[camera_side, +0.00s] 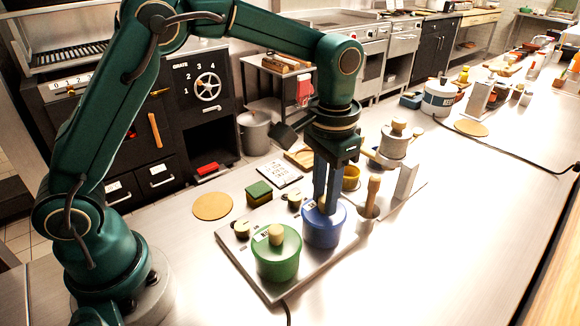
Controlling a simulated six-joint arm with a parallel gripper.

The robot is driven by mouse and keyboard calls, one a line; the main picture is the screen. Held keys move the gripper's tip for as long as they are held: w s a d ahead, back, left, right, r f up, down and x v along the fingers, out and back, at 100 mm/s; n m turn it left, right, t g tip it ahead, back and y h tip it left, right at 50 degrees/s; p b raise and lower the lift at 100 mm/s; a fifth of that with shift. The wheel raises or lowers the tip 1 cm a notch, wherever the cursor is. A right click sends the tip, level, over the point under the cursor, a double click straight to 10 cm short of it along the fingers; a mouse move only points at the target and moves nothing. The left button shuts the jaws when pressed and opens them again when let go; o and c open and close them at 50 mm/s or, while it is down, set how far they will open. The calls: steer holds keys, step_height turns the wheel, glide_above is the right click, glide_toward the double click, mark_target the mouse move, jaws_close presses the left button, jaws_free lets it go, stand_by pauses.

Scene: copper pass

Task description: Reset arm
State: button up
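My gripper (326,200) points straight down at the blue pot (325,229), with its blue fingers at the pot's lid. The fingers look close together and cover part of the lid, so I cannot tell whether they hold its knob. The blue pot stands on a flat hotplate (268,284). A green pot (277,258) with a pale round knob stands beside it, nearer the camera and to the left.
Close by are a green-topped sponge block (259,193), a round cork mat (212,206), a printed card (280,174) and a wooden-handled tool (372,193). A grey metal grinder-like device (396,143) stands behind right. The counter at right front is clear.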

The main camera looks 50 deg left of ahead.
steer(key=o, duration=0.9)
steer(key=shift+r, duration=0.1)
steer(key=shift+r, duration=3.4)
jaws_close()
steer(key=shift+f, duration=0.25)
steer(key=shift+f, duration=0.35)
